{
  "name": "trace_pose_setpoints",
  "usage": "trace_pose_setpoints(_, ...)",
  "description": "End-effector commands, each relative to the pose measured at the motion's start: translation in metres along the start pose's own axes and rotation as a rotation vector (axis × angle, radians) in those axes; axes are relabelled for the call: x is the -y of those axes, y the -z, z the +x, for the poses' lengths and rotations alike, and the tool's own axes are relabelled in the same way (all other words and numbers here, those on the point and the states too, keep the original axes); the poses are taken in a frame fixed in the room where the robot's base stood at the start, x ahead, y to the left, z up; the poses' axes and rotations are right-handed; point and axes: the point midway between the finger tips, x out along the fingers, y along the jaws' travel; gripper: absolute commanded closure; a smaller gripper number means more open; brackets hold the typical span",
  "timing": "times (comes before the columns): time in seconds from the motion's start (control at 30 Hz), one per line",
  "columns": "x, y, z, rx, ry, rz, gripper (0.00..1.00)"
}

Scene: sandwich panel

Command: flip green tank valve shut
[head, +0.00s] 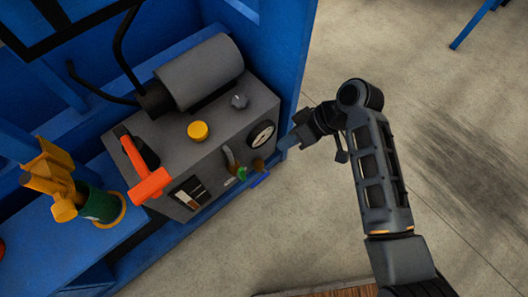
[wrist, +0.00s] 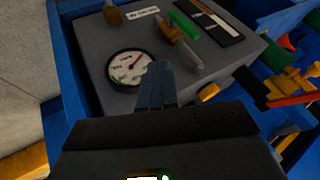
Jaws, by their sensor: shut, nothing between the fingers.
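A short green lever (head: 241,173) sits on the front face of the grey machine (head: 215,125), beside a metal lever (head: 230,157). The green lever (wrist: 184,25) and metal lever (wrist: 180,46) also show in the wrist view. A green cylinder (head: 97,206) with yellow fittings (head: 52,180) stands on the blue shelf at left. I cannot tell which one the task's name means. My gripper (head: 284,143) is shut and empty, just right of the round gauge (head: 262,135). In the wrist view its fingertips (wrist: 155,72) overlap the gauge's edge, apart from both levers.
An orange-red handle (head: 146,178) sticks out at the machine's left. A yellow button (head: 197,131) and grey knob (head: 239,101) are on its top. A blue frame (head: 275,55) stands behind and beside it. The concrete floor (head: 455,130) at right is clear.

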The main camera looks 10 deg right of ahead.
Motion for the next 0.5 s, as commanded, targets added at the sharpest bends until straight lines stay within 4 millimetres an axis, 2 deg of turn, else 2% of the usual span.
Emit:
trace_pose_setpoints(0.17, -0.001, -0.002, 0.027, 0.003, 0.002, -0.002, 1.00)
trace_pose_setpoints(0.5, -0.001, -0.002, 0.094, 0.002, 0.001, -0.001, 1.00)
